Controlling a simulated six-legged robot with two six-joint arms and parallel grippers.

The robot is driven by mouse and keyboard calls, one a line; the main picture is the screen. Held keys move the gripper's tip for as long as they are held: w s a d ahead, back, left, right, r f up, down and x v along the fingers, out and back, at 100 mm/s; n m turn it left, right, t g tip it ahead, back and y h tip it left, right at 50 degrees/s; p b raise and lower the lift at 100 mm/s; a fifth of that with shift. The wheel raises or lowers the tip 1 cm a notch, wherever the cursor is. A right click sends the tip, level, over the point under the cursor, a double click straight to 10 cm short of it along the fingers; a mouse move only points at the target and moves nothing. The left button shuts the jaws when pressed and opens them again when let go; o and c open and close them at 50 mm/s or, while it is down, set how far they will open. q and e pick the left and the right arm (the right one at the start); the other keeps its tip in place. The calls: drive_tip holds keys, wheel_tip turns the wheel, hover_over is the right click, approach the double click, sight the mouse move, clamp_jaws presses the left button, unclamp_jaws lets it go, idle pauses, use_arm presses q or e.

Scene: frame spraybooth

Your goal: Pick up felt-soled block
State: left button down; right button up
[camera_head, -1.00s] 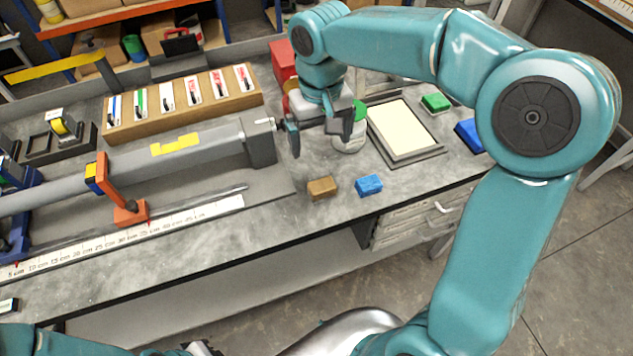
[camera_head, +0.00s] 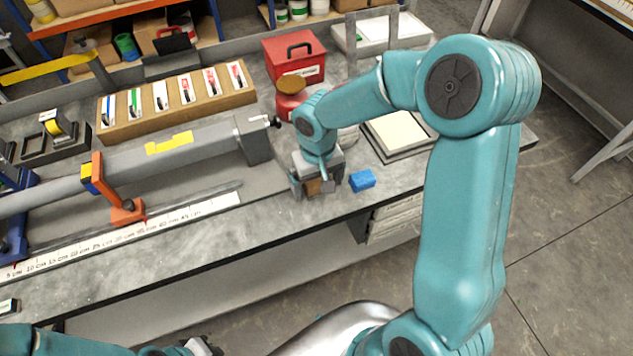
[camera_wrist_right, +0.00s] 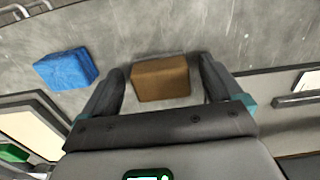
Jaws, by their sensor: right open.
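A brown block (camera_head: 314,187) lies on the grey bench near its front edge. In the wrist view the brown block (camera_wrist_right: 160,78) sits between the spread fingers of my right gripper (camera_wrist_right: 160,70), with gaps on both sides. In the head view my right gripper (camera_head: 312,188) is over this block and hides most of it. A blue block (camera_head: 362,180) lies just to the right; it also shows in the wrist view (camera_wrist_right: 66,69). No felt sole can be made out on either block. My left gripper (camera_head: 200,347) is partly visible at the bottom edge; its jaws are unclear.
A framed cream panel (camera_head: 398,133) lies right of my right gripper. A red toolbox (camera_head: 294,58) stands behind. A grey beam clamp fixture (camera_head: 200,145) and a white ruler (camera_head: 130,235) lie to the left. A green block (camera_wrist_right: 14,152) shows in the wrist view.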

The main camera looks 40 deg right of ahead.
sight(316, 181)
drive_tip(key=shift+s+a, duration=0.1)
drive_tip(key=c, duration=1.1)
wheel_tip(316, 181, up, 20)
drive_tip(key=shift+o, duration=0.6)
drive_tip(key=shift+w, duration=0.2)
